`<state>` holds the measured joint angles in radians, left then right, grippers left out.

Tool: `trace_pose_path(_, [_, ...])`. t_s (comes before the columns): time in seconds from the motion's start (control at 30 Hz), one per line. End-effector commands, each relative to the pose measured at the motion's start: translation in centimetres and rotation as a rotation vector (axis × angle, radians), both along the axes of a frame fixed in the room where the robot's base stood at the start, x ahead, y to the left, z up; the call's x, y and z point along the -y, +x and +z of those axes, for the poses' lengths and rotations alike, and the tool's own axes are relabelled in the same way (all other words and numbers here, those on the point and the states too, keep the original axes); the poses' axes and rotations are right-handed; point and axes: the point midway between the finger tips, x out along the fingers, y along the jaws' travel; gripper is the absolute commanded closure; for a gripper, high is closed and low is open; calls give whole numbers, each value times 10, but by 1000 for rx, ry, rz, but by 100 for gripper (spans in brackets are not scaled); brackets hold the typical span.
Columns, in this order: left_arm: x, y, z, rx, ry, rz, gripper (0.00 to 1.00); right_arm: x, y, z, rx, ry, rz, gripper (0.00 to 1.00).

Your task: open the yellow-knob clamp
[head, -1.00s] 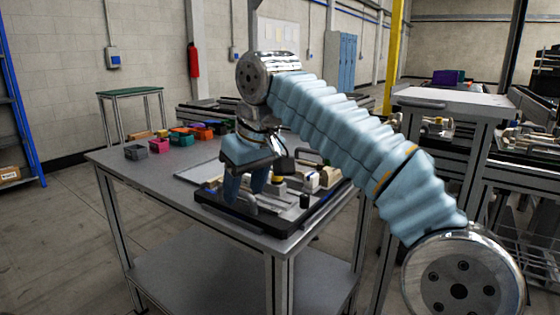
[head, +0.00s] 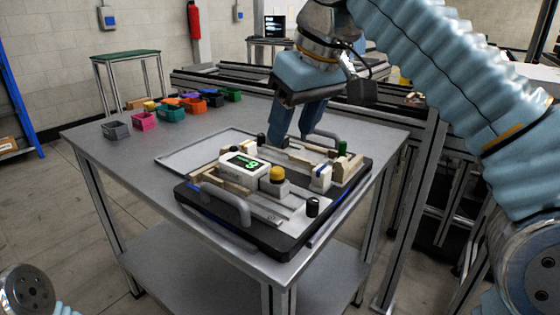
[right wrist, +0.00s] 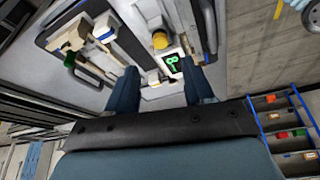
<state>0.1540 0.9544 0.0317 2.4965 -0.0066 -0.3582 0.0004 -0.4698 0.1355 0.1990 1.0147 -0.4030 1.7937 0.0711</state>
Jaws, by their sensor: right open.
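The yellow knob (head: 277,174) tops a pale grey block near the middle of the black pallet fixture (head: 283,251). It also shows in the right wrist view (right wrist: 160,40), beyond the fingertips. I cannot tell whether its clamp is open or shut. A white box with a green-lit display (head: 241,165) sits just left of the knob. My right gripper (head: 294,138) is open and empty above the far side of the fixture, behind the yellow knob and apart from it. In the right wrist view, its fingers (right wrist: 158,68) are spread. My left gripper is out of view.
A green knob (head: 342,147) and a black knob (head: 313,206) stand on the fixture's right side. A grey handle (head: 228,203) arches over its front left edge. Several small coloured bins (head: 172,112) line the table's back left. The table's left part (head: 125,160) is clear.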

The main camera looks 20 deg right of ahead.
Motion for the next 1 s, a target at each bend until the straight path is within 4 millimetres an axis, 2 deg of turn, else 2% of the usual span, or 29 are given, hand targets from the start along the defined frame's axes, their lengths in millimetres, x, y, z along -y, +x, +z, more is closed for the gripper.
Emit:
trace_pose_path(0.2, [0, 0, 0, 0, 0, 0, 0, -7, 18, -48, -4, -2, 0, 48])
trace_pose_path(0.4, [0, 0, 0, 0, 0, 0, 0, -12, 28, -75, -1, 0, 0, 48])
trace_pose_path(0.6, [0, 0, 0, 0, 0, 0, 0, -14, 32, -84, 0, 1, 0, 48])
trace_pose_path(0.8, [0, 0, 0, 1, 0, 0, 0, -14, 32, -85, 1, 1, 0, 48])
trace_pose_path(0.87, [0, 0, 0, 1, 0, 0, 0, -14, 32, -84, 1, 1, 0, 54])
trace_pose_path(1.0, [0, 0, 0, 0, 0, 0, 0, -14, 32, -84, 0, 1, 0, 75])
